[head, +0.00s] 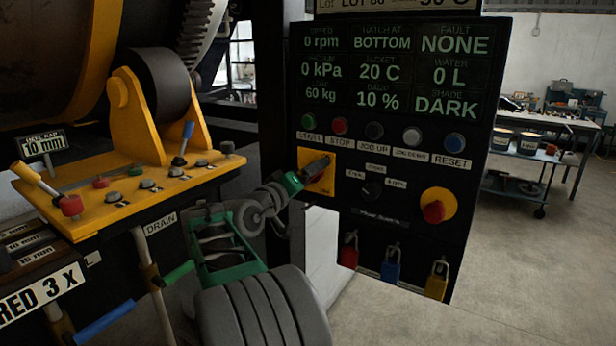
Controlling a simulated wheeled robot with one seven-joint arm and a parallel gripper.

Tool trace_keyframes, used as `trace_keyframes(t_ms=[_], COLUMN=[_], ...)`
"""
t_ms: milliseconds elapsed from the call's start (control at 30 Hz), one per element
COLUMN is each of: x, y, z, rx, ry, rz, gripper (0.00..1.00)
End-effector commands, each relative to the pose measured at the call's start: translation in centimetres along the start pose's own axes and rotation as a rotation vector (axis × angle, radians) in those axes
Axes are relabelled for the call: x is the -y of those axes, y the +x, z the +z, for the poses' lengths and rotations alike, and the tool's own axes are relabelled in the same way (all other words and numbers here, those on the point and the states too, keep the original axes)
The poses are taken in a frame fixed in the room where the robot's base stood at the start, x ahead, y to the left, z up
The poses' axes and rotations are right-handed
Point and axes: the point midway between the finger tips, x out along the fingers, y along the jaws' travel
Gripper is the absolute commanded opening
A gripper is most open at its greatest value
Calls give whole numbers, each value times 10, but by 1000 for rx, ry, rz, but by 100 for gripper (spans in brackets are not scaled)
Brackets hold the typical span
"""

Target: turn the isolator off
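The isolator is a yellow square plate (326,181) on the left of the black control panel, under the START and STOP buttons. A dark bar lies tilted across the plate, its right end higher. I cannot tell how much of this bar is the isolator's handle and how much is my fingers. My gripper (311,172) is at the plate, reaching in from the lower left with its green wrist part just beside it. Part of the plate is hidden behind it. Whether the fingers are open or shut on the handle does not show clearly.
The panel (390,260) carries a red emergency knob (433,211) on a yellow disc, and hanging red, blue and yellow padlocks (391,266). A yellow machine bench (130,190) with levers stands close on the left. Open floor (540,270) lies to the right.

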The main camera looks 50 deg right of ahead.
Motion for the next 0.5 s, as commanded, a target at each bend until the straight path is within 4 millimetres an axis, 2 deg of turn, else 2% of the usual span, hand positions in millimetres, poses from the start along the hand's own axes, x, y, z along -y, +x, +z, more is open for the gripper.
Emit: trace_keyframes(t_ms=[133,500], x=[-2,0], y=[0,0], z=[-1,2], rx=[-1,-2], ry=[3,67], rz=[4,6], gripper=[50,50])
